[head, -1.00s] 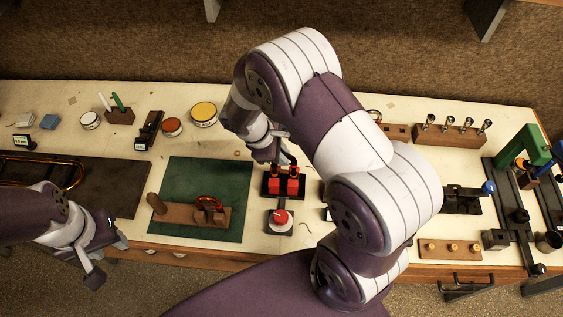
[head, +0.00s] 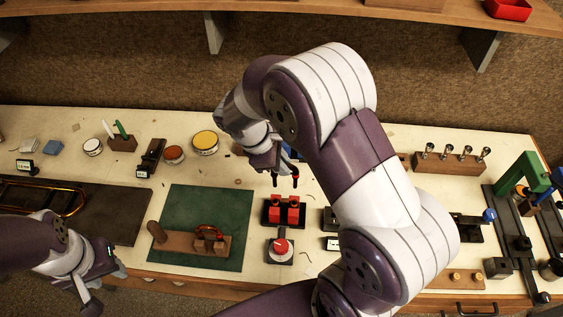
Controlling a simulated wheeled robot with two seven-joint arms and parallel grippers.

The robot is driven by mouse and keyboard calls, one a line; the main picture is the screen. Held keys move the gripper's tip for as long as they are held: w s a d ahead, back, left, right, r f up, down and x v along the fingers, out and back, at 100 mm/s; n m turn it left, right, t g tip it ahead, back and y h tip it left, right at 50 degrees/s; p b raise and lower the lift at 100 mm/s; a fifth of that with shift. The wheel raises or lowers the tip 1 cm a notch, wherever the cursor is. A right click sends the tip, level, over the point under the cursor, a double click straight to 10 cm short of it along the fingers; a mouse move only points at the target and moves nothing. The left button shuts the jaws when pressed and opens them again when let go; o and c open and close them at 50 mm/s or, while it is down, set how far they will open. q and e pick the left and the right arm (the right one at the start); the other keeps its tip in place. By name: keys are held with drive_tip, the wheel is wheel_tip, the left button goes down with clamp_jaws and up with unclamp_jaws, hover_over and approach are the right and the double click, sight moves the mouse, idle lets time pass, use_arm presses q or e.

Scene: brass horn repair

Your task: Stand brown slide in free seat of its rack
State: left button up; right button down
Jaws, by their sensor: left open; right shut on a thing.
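My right gripper (head: 284,170) is shut on a small piece, above the bench and just behind a black stand with two red blocks (head: 284,212). Two thin dark legs with reddish tips hang down below the jaws, apart from the stand. They look like the brown slide (head: 295,181), but its upper part is hidden by the gripper and its colour is hard to tell. The slide rack is not clearly seen; a brown wooden block (head: 404,157) shows partly beside my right arm, mostly hidden. My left gripper (head: 106,287) is open and empty at the bench's front left.
A green mat (head: 180,250) holds a wooden fixture. A red-knobbed device (head: 281,247) sits in front of the red blocks. Round tins (head: 205,141) stand at the back, and a wooden block with metal mouthpieces (head: 437,165) at right. My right arm covers the middle right.

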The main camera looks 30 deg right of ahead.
drive_tip(key=shift+r+p, duration=2.5)
drive_tip(key=shift+r, duration=0.45)
